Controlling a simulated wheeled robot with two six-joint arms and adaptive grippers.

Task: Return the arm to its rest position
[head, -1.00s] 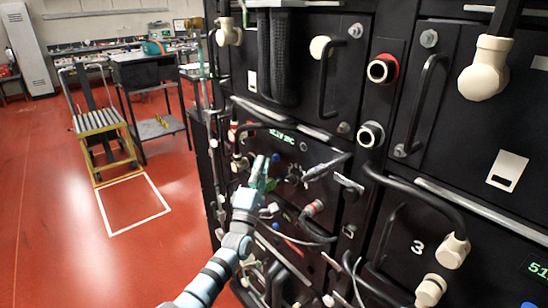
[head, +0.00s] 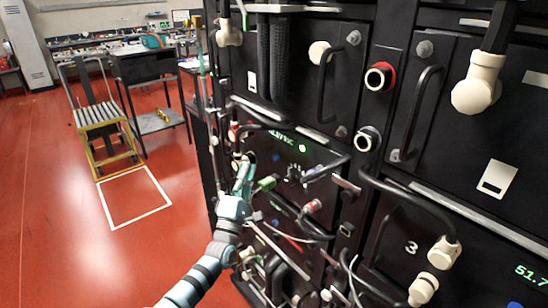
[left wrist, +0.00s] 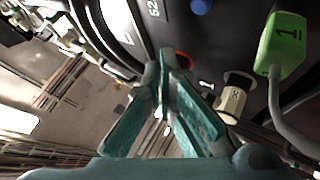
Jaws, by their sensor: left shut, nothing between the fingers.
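My left arm reaches up from the bottom of the head view. Its gripper (head: 247,162) is in front of the battery rack's left column, its fingers pointing up. In the left wrist view the teal fingers (left wrist: 166,60) come together at their tips with nothing held. A green plug (head: 267,183) marked 1 sits just right of the gripper, apart from it. It also shows in the left wrist view (left wrist: 282,45) with its grey cable hanging down. My right gripper is in neither view.
The black rack with cables, handles and cream connectors (head: 477,85) fills the right. A cream connector (left wrist: 232,98) is close to the fingers. Open red floor (head: 55,220) lies left, with a wheeled yellow-framed cart (head: 112,160) and a black table (head: 150,68) behind.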

